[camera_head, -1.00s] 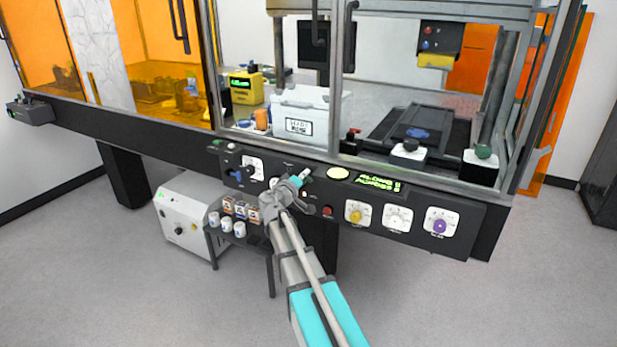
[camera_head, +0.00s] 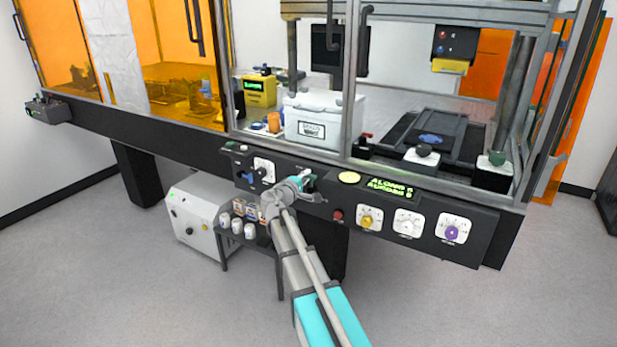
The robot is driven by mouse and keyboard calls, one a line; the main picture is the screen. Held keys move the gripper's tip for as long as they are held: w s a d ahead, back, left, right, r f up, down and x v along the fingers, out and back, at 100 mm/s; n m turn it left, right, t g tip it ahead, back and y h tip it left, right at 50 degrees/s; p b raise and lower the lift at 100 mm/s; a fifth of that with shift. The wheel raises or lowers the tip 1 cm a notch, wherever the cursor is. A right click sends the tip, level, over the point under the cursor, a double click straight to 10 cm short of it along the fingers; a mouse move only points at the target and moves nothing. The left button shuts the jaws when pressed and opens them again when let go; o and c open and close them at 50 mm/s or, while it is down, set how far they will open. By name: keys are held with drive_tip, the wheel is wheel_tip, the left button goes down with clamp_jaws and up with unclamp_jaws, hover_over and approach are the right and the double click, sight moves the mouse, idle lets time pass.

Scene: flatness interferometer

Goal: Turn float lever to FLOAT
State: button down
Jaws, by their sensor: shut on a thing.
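The black control panel (camera_head: 400,219) runs along the front of the bench. My gripper (camera_head: 303,183) is at its left-middle part, shut on a small control there. This control is mostly hidden by the gripper, and its label cannot be read. I take it to be the float lever, but its setting cannot be told. A green-lit display (camera_head: 394,187) sits to the right, its text too small to read surely.
Left of my gripper are a blue knob (camera_head: 249,177) and a black knob (camera_head: 263,172). To the right are a red button (camera_head: 338,214), a yellow dial (camera_head: 366,221) and a purple dial (camera_head: 453,232). Glazed frames rise above the panel.

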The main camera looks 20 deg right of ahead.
drive_tip(key=shift+a, duration=0.15)
drive_tip(key=c, duration=0.9)
unclamp_jaws()
drive_tip(key=shift+o, duration=1.2)
drive_tip(key=v, duration=1.2)
drive_tip(key=shift+f, duration=0.1)
